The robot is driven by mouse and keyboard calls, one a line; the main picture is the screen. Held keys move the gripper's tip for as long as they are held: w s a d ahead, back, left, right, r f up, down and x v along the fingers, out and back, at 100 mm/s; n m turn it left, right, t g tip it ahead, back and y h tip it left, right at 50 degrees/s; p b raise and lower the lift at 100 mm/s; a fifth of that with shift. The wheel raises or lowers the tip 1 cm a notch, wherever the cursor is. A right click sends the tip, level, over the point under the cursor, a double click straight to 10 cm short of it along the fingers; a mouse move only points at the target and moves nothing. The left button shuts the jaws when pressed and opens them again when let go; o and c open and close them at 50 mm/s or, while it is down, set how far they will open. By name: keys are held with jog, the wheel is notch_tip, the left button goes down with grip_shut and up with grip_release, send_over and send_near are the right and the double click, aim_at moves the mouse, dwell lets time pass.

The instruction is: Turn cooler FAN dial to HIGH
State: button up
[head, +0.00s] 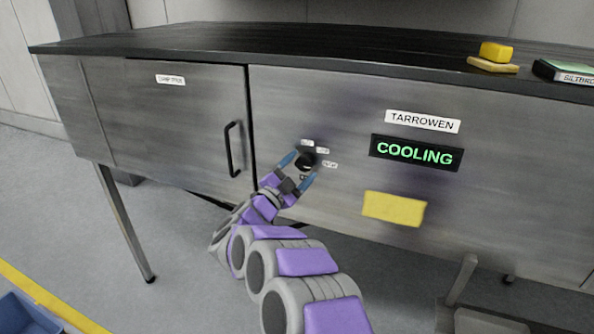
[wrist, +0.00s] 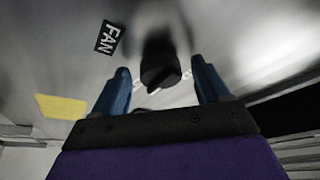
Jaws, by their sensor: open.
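The black FAN dial (head: 305,161) is on the front of the steel cooler, with small white labels (head: 329,164) around it that are too small to read. In the wrist view the dial (wrist: 160,68) sits between the two blue fingers, and a black FAN plate (wrist: 109,37) is to its left. My gripper (head: 298,168) is open, with one finger on each side of the dial and a visible gap to it in the wrist view (wrist: 163,82). I cannot tell which setting the dial points to.
A lit COOLING display (head: 417,152) and a TARROWEN label (head: 423,121) are right of the dial. A blank yellow note (head: 394,208) is below the display. A door handle (head: 233,149) stands out at left. A yellow block (head: 496,51) lies on the countertop.

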jog(key=shift+s, duration=0.1)
jog(key=p+v, duration=0.2)
jog(key=v, duration=1.5)
jog(key=shift+a+f+p, duration=0.2)
jog(key=shift+a+p, duration=0.05)
jog(key=shift+p, duration=0.05)
